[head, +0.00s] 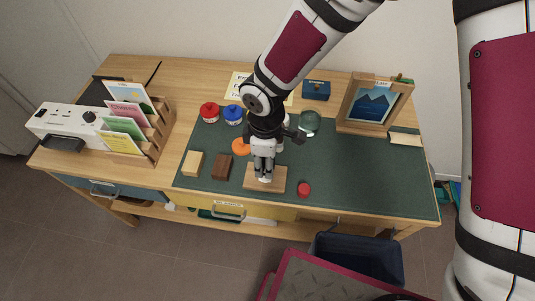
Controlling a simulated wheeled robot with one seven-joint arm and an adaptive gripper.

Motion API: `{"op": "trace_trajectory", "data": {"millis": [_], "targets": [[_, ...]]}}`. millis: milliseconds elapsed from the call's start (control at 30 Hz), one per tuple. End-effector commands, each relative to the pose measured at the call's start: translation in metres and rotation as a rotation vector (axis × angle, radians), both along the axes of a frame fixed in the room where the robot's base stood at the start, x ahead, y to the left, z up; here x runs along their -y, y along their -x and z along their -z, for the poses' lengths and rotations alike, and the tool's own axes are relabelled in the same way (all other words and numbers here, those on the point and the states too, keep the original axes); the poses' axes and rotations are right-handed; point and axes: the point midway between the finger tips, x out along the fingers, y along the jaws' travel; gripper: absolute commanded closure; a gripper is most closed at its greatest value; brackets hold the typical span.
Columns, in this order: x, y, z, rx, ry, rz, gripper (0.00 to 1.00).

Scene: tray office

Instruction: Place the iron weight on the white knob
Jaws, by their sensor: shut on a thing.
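My gripper (264,177) points down over a small wooden board (250,182) near the front edge of the green mat. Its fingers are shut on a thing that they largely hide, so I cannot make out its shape. Something white shows at the fingertips, just over the board; I cannot tell whether it is the white knob or part of the fingers. I cannot pick out the iron weight anywhere else. I cannot tell whether the held thing touches the board.
Beside the board are a brown block (222,166), a cream block (193,163), an orange disc (241,147) and a red round piece (304,189). Red (209,111) and blue (233,114) jars stand behind. A picture frame (374,103) is at back right. The mat's right front (385,185) is clear.

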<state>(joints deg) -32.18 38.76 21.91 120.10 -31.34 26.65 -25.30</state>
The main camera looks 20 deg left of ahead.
Motion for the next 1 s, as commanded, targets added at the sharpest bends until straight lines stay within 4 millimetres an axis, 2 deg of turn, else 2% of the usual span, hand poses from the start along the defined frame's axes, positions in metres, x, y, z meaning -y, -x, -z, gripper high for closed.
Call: {"op": "trace_trajectory", "data": {"millis": [233, 400, 500, 867, 900, 967, 1000], "targets": [[-0.007, -0.013, 0.003, -0.001, 0.0, 0.0, 1.0], [-0.007, -0.01, 0.029, -0.003, 0.002, -0.002, 1.0], [-0.006, -0.011, 0.036, -0.001, 0.001, -0.002, 1.0], [-0.007, -0.012, 0.04, 0.0, 0.0, -0.002, 1.0], [-0.006, -0.012, 0.04, 0.0, 0.0, -0.001, 0.56], [-0.006, -0.012, 0.039, 0.0, 0.0, -0.001, 0.43], [-0.006, -0.012, 0.039, 0.0, 0.0, -0.001, 0.43]]}}
